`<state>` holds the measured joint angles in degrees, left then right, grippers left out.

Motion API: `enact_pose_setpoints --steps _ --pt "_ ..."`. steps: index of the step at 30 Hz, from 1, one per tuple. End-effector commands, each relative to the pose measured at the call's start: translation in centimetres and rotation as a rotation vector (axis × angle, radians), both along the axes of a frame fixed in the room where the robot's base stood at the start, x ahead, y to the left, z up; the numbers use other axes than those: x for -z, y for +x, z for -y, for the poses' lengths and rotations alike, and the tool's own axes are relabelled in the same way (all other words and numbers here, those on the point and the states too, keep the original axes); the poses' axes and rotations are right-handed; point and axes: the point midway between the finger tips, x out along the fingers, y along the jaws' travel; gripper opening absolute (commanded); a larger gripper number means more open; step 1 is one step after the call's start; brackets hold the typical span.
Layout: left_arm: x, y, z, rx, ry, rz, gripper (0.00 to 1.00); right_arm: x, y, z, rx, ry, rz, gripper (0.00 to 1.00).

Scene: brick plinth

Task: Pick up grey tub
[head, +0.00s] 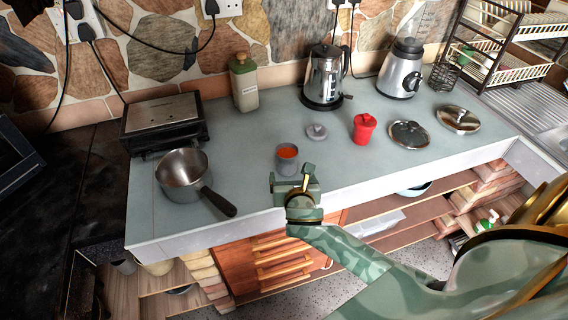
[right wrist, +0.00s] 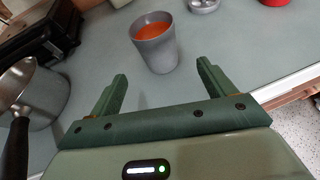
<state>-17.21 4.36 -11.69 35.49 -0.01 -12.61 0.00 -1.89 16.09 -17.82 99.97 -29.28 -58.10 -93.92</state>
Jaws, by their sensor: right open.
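The grey tub (head: 287,160) stands upright near the front edge of the counter, open at the top with orange-red contents. In the right wrist view the tub (right wrist: 157,52) stands just beyond my fingertips, roughly between their lines. My right gripper (head: 295,174) is open and empty, right in front of the tub in the head view. Its two green fingers (right wrist: 160,78) are spread apart in the wrist view and do not appear to touch the tub. My left gripper is not in view.
A saucepan (head: 183,176) stands to the left, its dark handle pointing toward the front edge. A kettle (head: 326,77), blender (head: 401,68) and green bottle (head: 243,82) stand behind.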

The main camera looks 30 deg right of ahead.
Motion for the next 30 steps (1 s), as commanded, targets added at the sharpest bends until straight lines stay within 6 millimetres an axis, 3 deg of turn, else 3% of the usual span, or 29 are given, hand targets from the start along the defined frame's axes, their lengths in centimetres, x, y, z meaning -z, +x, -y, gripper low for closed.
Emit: enact_pose_setpoints --steps 3,9,18,26,30 --pt "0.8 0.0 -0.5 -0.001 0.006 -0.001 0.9 1.0 1.9 0.9 0.001 0.0 0.0 0.82" --pt "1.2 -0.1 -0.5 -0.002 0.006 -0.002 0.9 1.6 3.3 1.5 0.001 0.003 0.0 0.82" --pt "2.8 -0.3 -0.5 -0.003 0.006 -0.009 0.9 3.3 7.1 2.8 0.001 0.003 0.0 0.82" --pt "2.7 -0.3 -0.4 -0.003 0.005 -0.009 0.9 3.2 7.4 3.0 0.001 0.003 -0.001 0.82" --pt "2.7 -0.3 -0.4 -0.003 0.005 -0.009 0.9 3.2 7.4 3.0 0.0 0.004 0.0 0.46"
